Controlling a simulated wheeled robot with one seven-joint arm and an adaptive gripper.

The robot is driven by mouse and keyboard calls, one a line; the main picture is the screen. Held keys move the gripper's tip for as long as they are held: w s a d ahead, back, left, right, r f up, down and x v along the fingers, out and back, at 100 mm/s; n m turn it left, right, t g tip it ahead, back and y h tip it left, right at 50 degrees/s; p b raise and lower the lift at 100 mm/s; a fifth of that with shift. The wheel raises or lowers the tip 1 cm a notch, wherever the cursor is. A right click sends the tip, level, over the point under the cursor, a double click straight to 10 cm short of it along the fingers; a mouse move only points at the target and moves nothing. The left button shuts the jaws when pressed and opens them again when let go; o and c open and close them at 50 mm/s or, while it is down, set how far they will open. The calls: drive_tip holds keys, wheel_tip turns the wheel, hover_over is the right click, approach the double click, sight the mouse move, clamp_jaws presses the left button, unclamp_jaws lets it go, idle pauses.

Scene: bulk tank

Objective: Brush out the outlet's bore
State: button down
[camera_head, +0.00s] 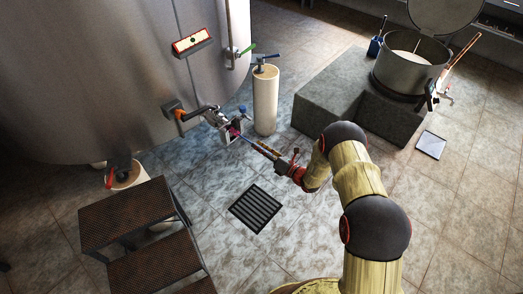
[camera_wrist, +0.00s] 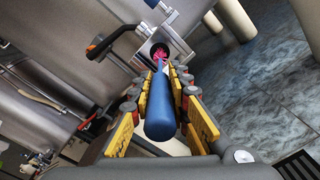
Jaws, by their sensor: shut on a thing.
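My gripper (camera_head: 287,165) is shut on the blue handle of a brush (camera_wrist: 161,108). In the wrist view the handle runs away from me between the yellow fingers, and its pink bristle head (camera_wrist: 158,52) is at the dark round mouth of the outlet (camera_wrist: 151,44). How deep the bristles sit in the bore I cannot tell. In the head view the outlet (camera_head: 222,120) sticks out from the low side of the big steel tank (camera_head: 110,75), and the brush's thin shaft (camera_head: 249,141) reaches toward it from my gripper.
A black-handled lever (camera_wrist: 101,46) stands left of the outlet. A cream post (camera_head: 265,100) stands just behind it. Brown-topped steps (camera_head: 125,212) are at the lower left. A floor drain (camera_head: 256,207) lies in the open tiles. A grey plinth (camera_head: 330,105) with a pot (camera_head: 405,72) is at the right.

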sight(251, 143)
drive_tip(key=shift+b+x, duration=0.75)
drive_tip(key=shift+x, duration=1.45)
drive_tip(key=shift+p+v, duration=0.85)
drive_tip(key=shift+v, duration=2.4)
drive_tip(key=shift+d, duration=0.1)
drive_tip(key=p+v, duration=0.1)
drive_tip(key=v, duration=0.6)
drive_tip(key=shift+p, duration=0.3)
